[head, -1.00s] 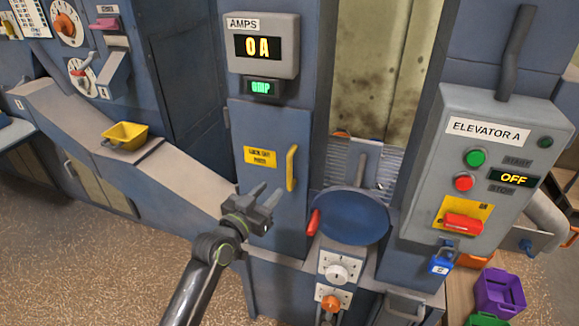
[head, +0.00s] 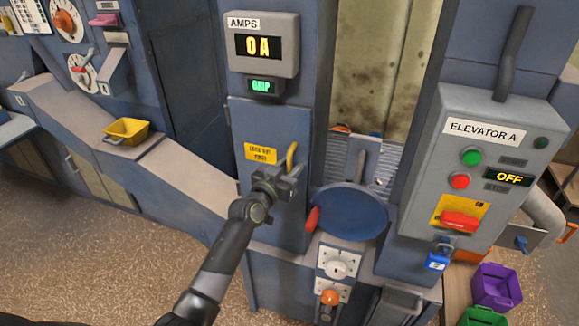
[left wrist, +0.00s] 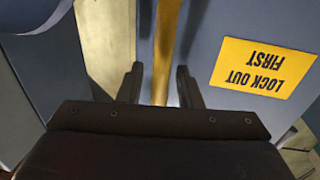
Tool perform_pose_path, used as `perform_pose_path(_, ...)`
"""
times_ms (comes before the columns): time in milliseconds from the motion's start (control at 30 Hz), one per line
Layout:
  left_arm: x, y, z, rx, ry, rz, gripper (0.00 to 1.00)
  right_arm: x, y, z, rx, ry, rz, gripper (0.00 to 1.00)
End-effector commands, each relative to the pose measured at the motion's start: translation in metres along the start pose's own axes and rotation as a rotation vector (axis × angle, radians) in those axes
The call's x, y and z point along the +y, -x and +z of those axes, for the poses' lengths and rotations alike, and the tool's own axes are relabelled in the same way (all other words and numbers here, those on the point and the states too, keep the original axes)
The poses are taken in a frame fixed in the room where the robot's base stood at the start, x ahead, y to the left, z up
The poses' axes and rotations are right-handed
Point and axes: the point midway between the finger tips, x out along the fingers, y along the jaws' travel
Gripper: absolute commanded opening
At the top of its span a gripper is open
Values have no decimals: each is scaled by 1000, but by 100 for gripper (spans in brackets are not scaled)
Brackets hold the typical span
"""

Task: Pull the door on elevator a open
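The door of elevator A (head: 268,205) is a blue-grey panel with a yellow "LOCK OUT FIRST" label (head: 261,153). It looks shut. Its yellow vertical handle (head: 291,157) is partly hidden behind my left gripper (head: 281,183). In the left wrist view, the handle (left wrist: 164,55) stands between the two spread fingers of my left gripper (left wrist: 159,85), with gaps on both sides. The label (left wrist: 262,68) is upside down there, to the right. My right gripper is not in view.
The Elevator A control box (head: 484,165) on the right reads OFF, with a blue padlock (head: 438,257) below its red switch. A round blue pan (head: 350,212) with a red grip juts out right of the door. A yellow bucket (head: 126,131) sits on the left ledge.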

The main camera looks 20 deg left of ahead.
Motion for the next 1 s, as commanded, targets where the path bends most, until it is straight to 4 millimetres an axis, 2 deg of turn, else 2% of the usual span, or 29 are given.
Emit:
perform_pose_path(133,0,0,0,0,0,0,32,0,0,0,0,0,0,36)
perform_pose_path(167,0,0,0,0,0,0,30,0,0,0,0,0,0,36)
perform_pose_path(400,0,0,0,0,1,0,0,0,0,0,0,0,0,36)
perform_pose_path(767,0,1,1,1,0,4,0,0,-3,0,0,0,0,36)
perform_pose_path(1000,-2,10,5,2,-2,44,0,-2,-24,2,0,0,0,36)
